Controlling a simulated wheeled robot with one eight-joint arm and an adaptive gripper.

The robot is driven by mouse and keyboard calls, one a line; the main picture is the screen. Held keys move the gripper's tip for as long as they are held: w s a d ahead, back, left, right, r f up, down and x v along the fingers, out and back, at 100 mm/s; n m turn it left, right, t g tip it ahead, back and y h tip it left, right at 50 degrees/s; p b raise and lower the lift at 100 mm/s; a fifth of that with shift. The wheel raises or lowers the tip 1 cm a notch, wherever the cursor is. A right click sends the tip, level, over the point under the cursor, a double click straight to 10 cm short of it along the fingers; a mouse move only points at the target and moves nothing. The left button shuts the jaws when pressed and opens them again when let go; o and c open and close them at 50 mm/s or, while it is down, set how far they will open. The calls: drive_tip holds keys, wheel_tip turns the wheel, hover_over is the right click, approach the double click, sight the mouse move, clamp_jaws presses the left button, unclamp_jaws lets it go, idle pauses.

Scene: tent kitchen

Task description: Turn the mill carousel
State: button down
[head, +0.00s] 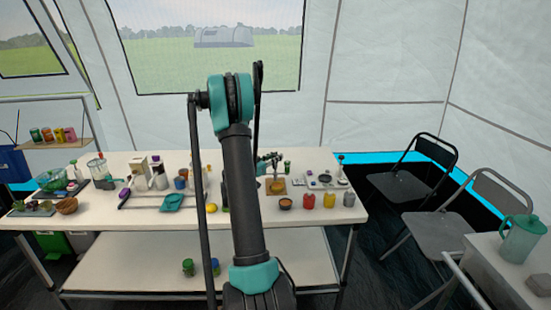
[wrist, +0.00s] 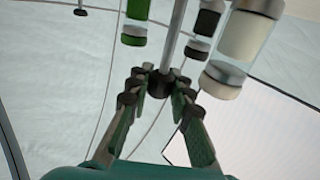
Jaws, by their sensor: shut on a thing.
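The mill carousel shows close up in the wrist view. It has a grey central pole (wrist: 174,40) with a dark knob (wrist: 159,83) at its near end. Around the pole are a green mill (wrist: 136,18), a black-and-white mill (wrist: 205,27) and a larger clear-and-white mill (wrist: 236,45). My gripper (wrist: 161,77) is shut on the knob, with fingers on both sides of it. The mills stand apart from the fingers. In the head view my arm hides the gripper and most or all of the carousel.
The white table (head: 140,222) is crowded. A teal cloth-like item (head: 172,202), a wooden bowl (head: 67,206), a red jar (head: 309,201) and a yellow jar (head: 329,200) stand on it. Folding chairs (head: 412,182) are at the right. A teal jug (head: 521,240) stands on a side table.

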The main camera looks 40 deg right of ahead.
drive_tip(key=shift+n+t, duration=0.3)
drive_tip(key=shift+t, duration=0.1)
drive_tip(key=n+t+y, duration=0.1)
drive_tip(key=t, duration=0.1)
drive_tip(key=n+t+y, duration=0.1)
drive_tip(key=n+t, duration=0.1)
drive_tip(key=t, duration=0.1)
drive_tip(key=shift+s+n+y, duration=0.15)
drive_tip(key=shift+n+y, duration=0.15)
drive_tip(key=n+t+y, duration=0.4)
drive_tip(key=t+y, duration=0.1)
drive_tip(key=shift+d+n, duration=0.1)
drive_tip(key=shift+n, duration=0.2)
drive_tip(key=n+t+y, duration=0.1)
drive_tip(key=n+y, duration=0.1)
drive_tip(key=y, duration=0.1)
drive_tip(key=n+t+y, duration=0.1)
drive_tip(key=n+y, duration=0.1)
drive_tip(key=y, duration=0.1)
drive_tip(key=shift+t+y, duration=0.3)
drive_tip(key=shift+n+y, duration=1.2)
drive_tip(key=shift+y, duration=0.55)
drive_tip(key=shift+n+y, duration=1.2)
drive_tip(key=shift+y, duration=0.85)
drive_tip(key=c, duration=1.3)
unclamp_jaws()
